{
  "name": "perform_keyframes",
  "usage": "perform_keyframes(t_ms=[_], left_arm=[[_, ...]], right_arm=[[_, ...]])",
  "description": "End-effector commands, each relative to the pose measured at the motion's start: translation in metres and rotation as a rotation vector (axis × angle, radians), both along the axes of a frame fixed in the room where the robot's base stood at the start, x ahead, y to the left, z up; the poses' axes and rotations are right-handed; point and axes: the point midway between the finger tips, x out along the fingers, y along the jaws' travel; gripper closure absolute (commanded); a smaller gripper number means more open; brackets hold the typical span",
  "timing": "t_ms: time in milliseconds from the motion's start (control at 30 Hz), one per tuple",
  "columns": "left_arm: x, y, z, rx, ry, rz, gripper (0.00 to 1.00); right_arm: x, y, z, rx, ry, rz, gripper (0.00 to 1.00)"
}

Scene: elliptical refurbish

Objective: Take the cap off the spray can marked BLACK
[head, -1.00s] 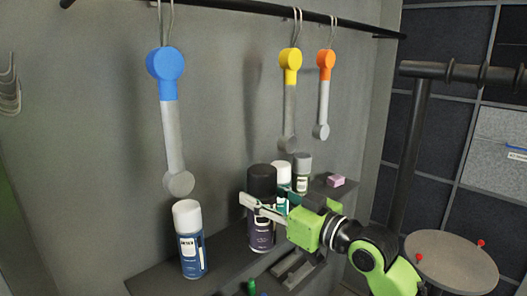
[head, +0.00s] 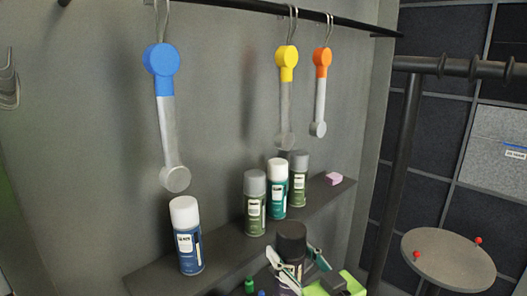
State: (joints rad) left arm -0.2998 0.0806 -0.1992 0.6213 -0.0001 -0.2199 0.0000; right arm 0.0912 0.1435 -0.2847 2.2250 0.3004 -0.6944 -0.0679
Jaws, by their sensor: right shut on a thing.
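The dark spray can (head: 290,275) with its black cap (head: 291,240) is at the bottom middle of the head view, upright or nearly so, in front of the shelf. The cap is on the can. My right gripper (head: 292,272) is shut around the can's body below the cap, with a light finger on each side. The can's lower part is hidden by the gripper and cut off by the frame. Its label cannot be read. My left gripper is not in view.
On the shelf (head: 155,281) stand a white-capped blue can (head: 187,236), a grey-capped green can (head: 254,203), a white-capped teal can (head: 277,189), another grey-capped can (head: 299,180) and a pink block (head: 333,179). A round table (head: 445,262) is at right. Tools hang above.

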Motion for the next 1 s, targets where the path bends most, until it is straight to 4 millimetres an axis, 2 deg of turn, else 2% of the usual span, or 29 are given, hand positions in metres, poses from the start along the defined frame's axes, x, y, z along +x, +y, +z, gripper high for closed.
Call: perform_keyframes(t_ms=[300, 600, 800, 1000], left_arm=[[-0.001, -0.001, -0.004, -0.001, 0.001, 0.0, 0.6], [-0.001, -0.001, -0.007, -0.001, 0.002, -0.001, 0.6], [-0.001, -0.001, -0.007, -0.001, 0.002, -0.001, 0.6], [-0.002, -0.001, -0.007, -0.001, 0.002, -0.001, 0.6]], right_arm=[[-0.05, -0.062, -0.047, 0.004, 0.002, -0.23, 1.0], [-0.097, -0.115, -0.076, 0.0, 0.0, -0.41, 1.0], [-0.113, -0.131, -0.083, 0.0, -0.005, -0.461, 1.0], [-0.116, -0.134, -0.083, 0.001, -0.007, -0.468, 1.0]])
